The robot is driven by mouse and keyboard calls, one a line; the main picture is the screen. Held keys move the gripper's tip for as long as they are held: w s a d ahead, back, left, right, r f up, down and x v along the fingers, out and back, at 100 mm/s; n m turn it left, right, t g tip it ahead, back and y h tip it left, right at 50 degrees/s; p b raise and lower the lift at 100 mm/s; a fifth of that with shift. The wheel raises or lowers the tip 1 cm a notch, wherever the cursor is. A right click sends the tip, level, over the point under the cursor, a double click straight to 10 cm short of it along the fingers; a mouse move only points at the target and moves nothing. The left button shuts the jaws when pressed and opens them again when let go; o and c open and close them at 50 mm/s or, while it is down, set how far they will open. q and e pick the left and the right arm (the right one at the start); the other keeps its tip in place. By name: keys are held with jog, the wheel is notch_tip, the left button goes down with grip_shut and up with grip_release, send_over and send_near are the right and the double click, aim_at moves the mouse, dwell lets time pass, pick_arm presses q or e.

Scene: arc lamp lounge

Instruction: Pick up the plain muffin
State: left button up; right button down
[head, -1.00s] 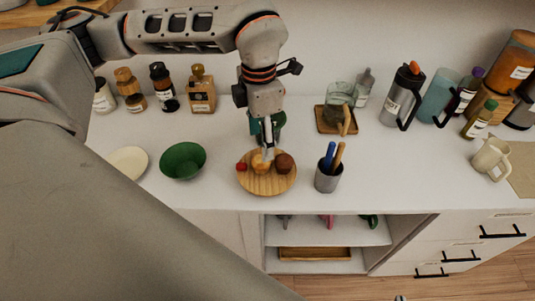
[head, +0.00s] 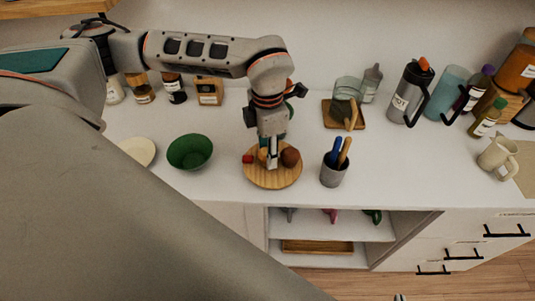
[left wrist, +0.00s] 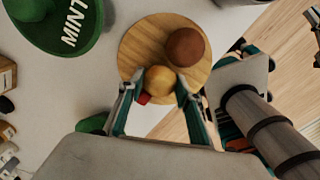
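The plain muffin (left wrist: 160,80) is golden and sits on a round wooden board (head: 262,182), beside a dark brown muffin (left wrist: 185,47). In the head view the plain muffin (head: 262,155) is partly covered by my gripper. My left gripper (left wrist: 160,86) points down with its fingers apart, one on each side of the plain muffin. Firm contact with it does not show. A small red item (head: 248,159) lies on the board beside the plain muffin. A small tip at the bottom edge of the head view may be my right gripper (head: 400,297); its fingers do not show clearly.
A green bowl (head: 190,152) and a pale plate (head: 138,150) stand left of the board. A grey cup of utensils (head: 334,172) stands close on its right. A green container marked MINT (left wrist: 60,22) is behind the board. Bottles line the wall.

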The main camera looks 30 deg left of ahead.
jog(key=shift+s+f, duration=0.2)
jog(key=shift+f, duration=0.1)
